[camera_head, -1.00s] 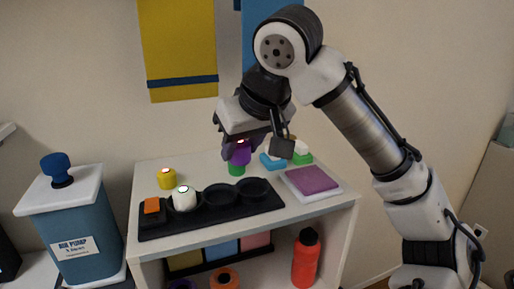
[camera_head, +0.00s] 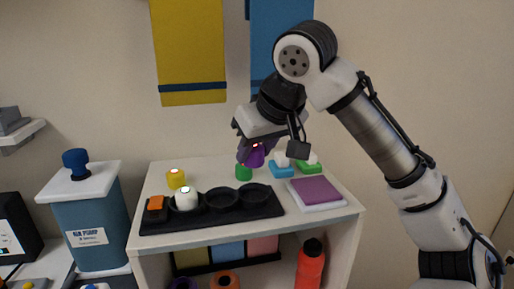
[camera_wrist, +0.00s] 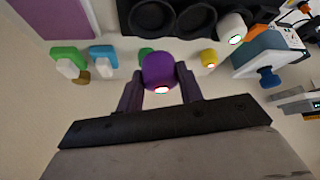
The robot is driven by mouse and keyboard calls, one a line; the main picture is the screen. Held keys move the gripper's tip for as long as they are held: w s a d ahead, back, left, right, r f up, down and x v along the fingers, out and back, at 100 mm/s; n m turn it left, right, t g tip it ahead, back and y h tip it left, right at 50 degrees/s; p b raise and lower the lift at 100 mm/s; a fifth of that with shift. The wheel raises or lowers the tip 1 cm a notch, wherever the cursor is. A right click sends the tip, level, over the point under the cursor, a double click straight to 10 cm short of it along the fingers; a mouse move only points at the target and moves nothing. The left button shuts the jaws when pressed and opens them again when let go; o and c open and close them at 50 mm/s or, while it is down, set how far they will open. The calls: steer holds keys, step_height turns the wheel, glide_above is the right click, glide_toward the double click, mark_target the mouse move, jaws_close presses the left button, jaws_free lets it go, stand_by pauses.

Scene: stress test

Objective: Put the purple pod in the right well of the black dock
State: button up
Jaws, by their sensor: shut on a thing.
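The purple pod (camera_head: 254,156), with a red-lit ring on its end, is held between the fingers of my gripper (camera_head: 250,148). It is above the table, behind the black dock. In the wrist view the purple pod (camera_wrist: 159,68) sits between both fingers of my gripper (camera_wrist: 160,88). The black dock (camera_head: 208,222) lies at the table's front and has three round wells in a row. The right well (camera_head: 255,194) and middle well (camera_head: 221,199) are empty. A white pod (camera_head: 186,199) with a green-lit ring stands in the left well.
An orange block (camera_head: 156,203) sits at the dock's left end. A yellow pod (camera_head: 176,179) and a green pod (camera_head: 243,173) stand behind the dock. A purple pad (camera_head: 315,190) lies right of it; blue (camera_head: 281,171) and green (camera_head: 309,166) items stand behind the pad.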

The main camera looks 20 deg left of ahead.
mark_target(260, 164)
steer(key=shift+f+b, duration=2.05)
steer(key=shift+f, duration=0.2)
steer(key=shift+f+b, duration=0.55)
steer(key=shift+f, duration=0.85)
steer(key=shift+s+d+f, duration=0.1)
steer(key=shift+s+f, duration=0.05)
steer(key=shift+f, duration=0.05)
steer(key=o, duration=0.9)
steer(key=shift+o, duration=0.4)
steer(key=shift+r, duration=0.15)
steer(key=shift+o, duration=0.3)
steer(key=v, duration=1.4)
steer(key=shift+r, duration=0.25)
